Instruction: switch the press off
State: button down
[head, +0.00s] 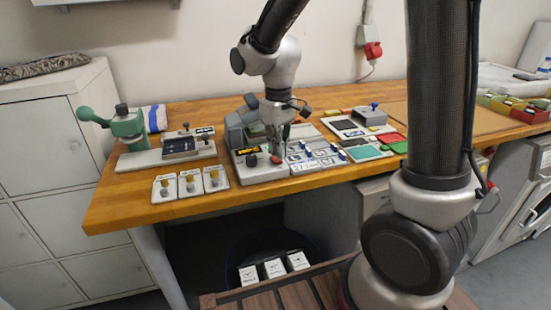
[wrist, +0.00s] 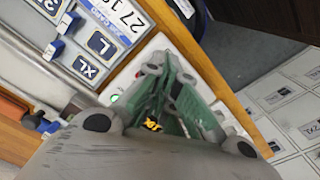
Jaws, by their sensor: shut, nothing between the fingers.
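A grey press (head: 236,130) stands on the wooden bench, with a pale base (head: 262,174) in front. Its base carries a small black-and-yellow display (head: 247,150), a black knob (head: 251,160) and a red part (head: 276,158). My gripper (head: 275,150) points down over the base, shut and empty, with its tips close to the red part. I cannot tell whether they touch. In the wrist view my gripper (wrist: 158,75) covers most of the base, and the yellow-marked display (wrist: 152,125) shows between its fingers. The switch's state cannot be read.
A green-handled hand press (head: 127,125) stands to the left, with several small hook plates (head: 190,184) at the front edge. A size-label board (head: 315,158) lies just right of the base. Further right are a stamp pad (head: 345,127) and coloured trays (head: 515,105).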

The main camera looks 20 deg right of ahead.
aim_at(278, 161)
jog(key=shift+f, duration=1.1)
dwell(0.3)
jog(key=shift+r, duration=3.55)
jog(key=s+d+r+m+t, duration=0.2)
jog(key=s+d+r+m, duration=0.1)
jog(key=s+d, duration=0.4)
jog(key=s+d+r+m+t, duration=0.2)
jog(key=s+d+r, duration=0.3)
jog(key=s+d, duration=0.3)
jog(key=s+m, duration=0.1)
jog(key=s, duration=0.3)
jog(key=shift+r, duration=0.2)
jog(key=shift+a, duration=0.1)
